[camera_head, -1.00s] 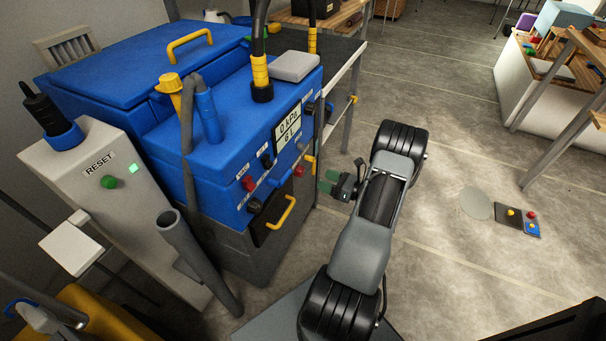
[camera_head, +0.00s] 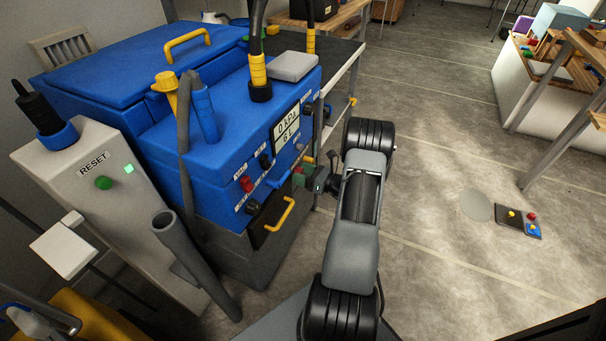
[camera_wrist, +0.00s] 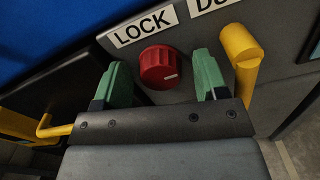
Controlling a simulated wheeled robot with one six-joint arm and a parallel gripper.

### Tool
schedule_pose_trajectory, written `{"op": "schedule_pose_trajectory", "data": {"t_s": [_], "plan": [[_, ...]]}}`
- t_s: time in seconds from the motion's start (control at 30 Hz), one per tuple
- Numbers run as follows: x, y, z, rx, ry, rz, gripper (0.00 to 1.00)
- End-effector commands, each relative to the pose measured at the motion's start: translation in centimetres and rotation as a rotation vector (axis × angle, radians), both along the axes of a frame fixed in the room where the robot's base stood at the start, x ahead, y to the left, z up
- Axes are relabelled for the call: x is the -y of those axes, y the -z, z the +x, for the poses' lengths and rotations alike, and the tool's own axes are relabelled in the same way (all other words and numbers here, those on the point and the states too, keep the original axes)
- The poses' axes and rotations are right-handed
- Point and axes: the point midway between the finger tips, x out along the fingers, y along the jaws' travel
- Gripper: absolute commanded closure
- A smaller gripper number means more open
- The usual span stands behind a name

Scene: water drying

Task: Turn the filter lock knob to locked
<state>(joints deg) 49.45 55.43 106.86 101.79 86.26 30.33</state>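The red filter lock knob (camera_wrist: 159,68) sits on a grey panel just below a white LOCK label (camera_wrist: 143,26) in the wrist view. Its pale mark points right in that view. My gripper (camera_wrist: 158,78) is open, with one green finger on each side of the knob and visible gaps between. It does not appear to touch the knob. In the head view my gripper (camera_head: 309,178) is close to the front of the blue machine (camera_head: 225,150), and it mostly hides the knob there.
A yellow handle (camera_wrist: 241,62) stands close beside the right finger in the wrist view. Another yellow handle (camera_head: 283,214) is on a lower drawer. A grey post with a green RESET button (camera_head: 103,183) stands at left.

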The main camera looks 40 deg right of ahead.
Motion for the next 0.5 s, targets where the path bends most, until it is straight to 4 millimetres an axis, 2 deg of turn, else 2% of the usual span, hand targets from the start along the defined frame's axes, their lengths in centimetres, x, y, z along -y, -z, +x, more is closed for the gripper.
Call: {"op": "schedule_pose_trajectory", "data": {"t_s": [0.07,0.5], "plan": [[0.0,0.0,-0.01,0.0,0.0,0.0,0.4],[0.0,0.01,-0.03,0.0,0.0,0.0,0.82]]}}
